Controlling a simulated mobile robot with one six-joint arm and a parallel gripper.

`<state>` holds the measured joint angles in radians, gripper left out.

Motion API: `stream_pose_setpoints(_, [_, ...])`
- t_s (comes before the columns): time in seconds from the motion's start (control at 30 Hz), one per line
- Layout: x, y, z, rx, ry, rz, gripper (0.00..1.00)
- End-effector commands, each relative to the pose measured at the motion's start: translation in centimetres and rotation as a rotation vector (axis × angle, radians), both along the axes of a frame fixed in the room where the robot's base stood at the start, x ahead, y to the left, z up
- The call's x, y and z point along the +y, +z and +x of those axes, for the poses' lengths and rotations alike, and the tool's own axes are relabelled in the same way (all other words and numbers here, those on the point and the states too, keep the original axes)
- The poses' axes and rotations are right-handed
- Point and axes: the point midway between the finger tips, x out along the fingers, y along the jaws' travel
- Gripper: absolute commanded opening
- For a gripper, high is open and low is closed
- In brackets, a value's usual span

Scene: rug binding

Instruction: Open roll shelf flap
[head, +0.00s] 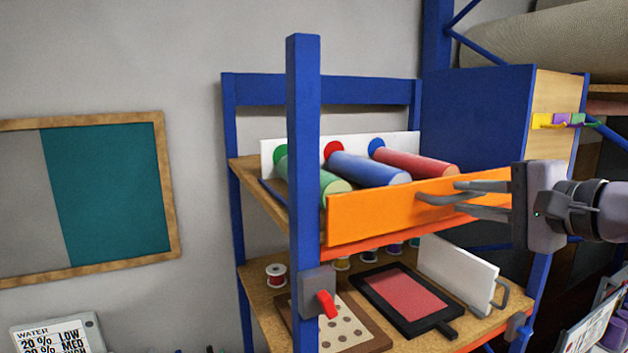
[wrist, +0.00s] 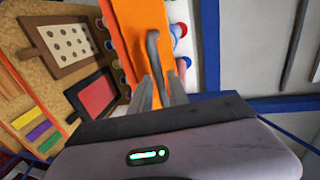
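The roll shelf flap is an orange panel (head: 370,212) across the front of the upper shelf in the head view, standing upright before the rolls. It also shows in the wrist view (wrist: 130,30). A grey bent handle (head: 428,198) sticks out from its face; it also shows in the wrist view (wrist: 153,48). My gripper (head: 457,197) reaches in from the right, its two fingers above and below the handle. In the wrist view, the handle runs between the fingertips (wrist: 160,78). The fingers look apart, with a gap around the handle; contact is unclear.
Green (head: 318,176), blue (head: 368,168) and red (head: 415,162) rolls lie behind the flap. A blue post (head: 304,130) with a red-levered grey box (head: 318,292) stands at left. The lower shelf holds a red-centred black frame (head: 410,297) and a dotted board (head: 345,322).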

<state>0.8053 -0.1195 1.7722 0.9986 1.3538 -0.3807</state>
Motion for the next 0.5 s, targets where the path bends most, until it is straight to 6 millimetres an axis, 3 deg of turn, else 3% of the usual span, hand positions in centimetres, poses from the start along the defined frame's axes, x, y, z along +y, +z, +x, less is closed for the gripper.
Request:
stream_pose_setpoints(0.2, [0.6, -0.4, 1.6, 0.001, 0.0, 0.0, 0.21])
stream_pose_setpoints(0.47, [0.6, -0.4, 1.8, 0.001, -0.001, -0.001, 0.21])
stream_pose_setpoints(0.5, [0.6, -0.4, 1.8, 0.001, -0.001, -0.001, 0.15])
